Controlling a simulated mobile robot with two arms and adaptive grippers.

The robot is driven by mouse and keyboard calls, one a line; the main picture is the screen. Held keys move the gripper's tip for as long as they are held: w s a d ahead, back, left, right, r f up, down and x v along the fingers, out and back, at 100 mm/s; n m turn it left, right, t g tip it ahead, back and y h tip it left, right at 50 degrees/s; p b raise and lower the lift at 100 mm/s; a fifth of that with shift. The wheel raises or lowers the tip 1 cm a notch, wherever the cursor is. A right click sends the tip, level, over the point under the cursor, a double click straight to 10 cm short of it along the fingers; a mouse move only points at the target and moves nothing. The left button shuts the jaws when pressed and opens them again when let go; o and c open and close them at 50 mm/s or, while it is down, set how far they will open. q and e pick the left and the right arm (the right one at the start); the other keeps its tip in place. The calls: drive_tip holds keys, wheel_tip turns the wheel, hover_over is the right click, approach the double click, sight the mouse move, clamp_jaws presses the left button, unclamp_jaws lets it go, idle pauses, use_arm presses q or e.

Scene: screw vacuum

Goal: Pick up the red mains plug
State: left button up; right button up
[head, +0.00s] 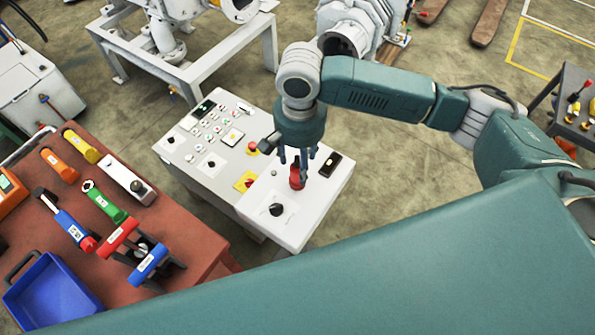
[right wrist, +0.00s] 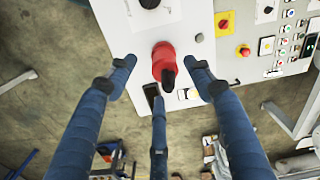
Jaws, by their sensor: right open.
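The red mains plug (head: 297,178) stands on the white top of the control console (head: 302,226), near its right end. In the right wrist view the red plug (right wrist: 163,62) shows between the fingers, with a dark part toward the lower side. My right gripper (head: 299,158) is open, pointing down over the plug; its fingers partly hide it in the head view. In the right wrist view its fingers (right wrist: 160,72) are spread around the plug, with gaps visible at both sides. My left gripper is not in view.
A black round knob or socket (head: 276,209) and a black rectangular piece (head: 330,164) sit beside the plug. A red emergency button (head: 252,147) and several small buttons lie to the left. A red-brown workbench (head: 190,235) with tools and a blue tray (head: 50,297) stands at left.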

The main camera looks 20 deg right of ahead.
sight(297, 166)
drive_tip(key=f, duration=0.1)
drive_tip(key=f+p, duration=0.1)
drive_tip(key=f, duration=0.3)
drive_tip(key=shift+w+a, duration=0.15)
drive_tip(key=shift+w, duration=0.2)
clamp_jaws()
